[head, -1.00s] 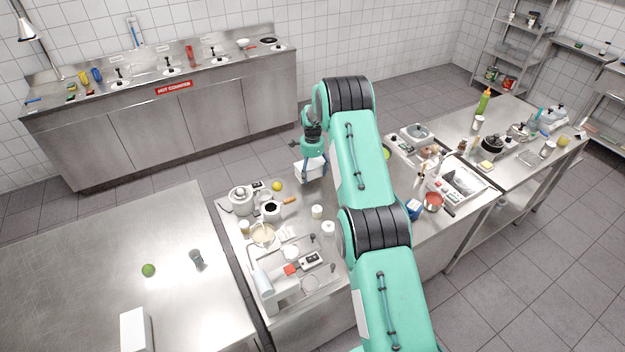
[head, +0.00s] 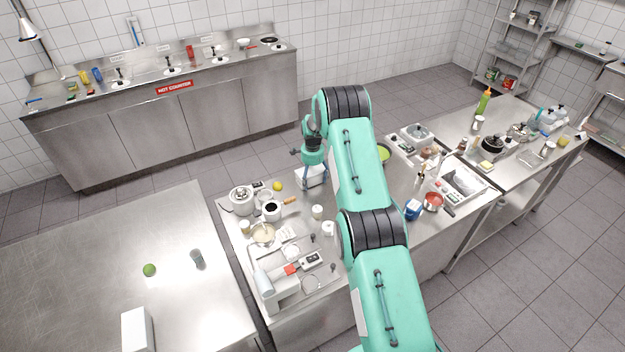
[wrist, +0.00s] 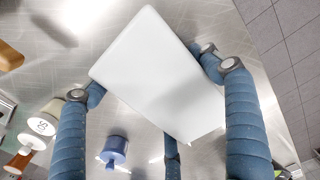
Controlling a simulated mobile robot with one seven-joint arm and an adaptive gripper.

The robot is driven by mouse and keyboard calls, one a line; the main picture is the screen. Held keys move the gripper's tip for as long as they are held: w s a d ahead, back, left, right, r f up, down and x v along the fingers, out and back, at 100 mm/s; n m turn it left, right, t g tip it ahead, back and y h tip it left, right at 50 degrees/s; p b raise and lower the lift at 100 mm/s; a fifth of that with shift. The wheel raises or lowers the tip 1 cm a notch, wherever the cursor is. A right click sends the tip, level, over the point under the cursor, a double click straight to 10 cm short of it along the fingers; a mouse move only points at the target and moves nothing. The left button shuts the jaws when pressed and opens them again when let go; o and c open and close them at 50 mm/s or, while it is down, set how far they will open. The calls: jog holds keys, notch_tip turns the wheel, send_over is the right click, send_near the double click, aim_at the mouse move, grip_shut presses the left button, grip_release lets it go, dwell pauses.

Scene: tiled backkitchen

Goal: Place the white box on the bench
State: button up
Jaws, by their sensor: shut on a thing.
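A white box (head: 311,178) is held in my gripper (head: 313,172) near the back edge of the middle steel bench (head: 346,265). In the wrist view the white box (wrist: 165,75) fills the centre, tilted in the picture, with my blue fingers (wrist: 160,100) closed around its sides. The bench top shows beneath it. I cannot tell whether the box's underside touches the bench. A second white box (head: 137,330) stands on the left steel table at the lower left.
On the middle bench, a yellow fruit (head: 277,186), a dark-filled pot (head: 271,209) and a white cup (head: 317,211) stand left of and in front of the held box. The left table (head: 90,255) has much bare surface. My arm hides part of the middle bench.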

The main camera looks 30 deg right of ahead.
jog(key=shift+f, duration=0.1)
jog(key=o, duration=1.6)
jog(key=shift+r+b, duration=0.8)
jog(key=shift+r, duration=5.35)
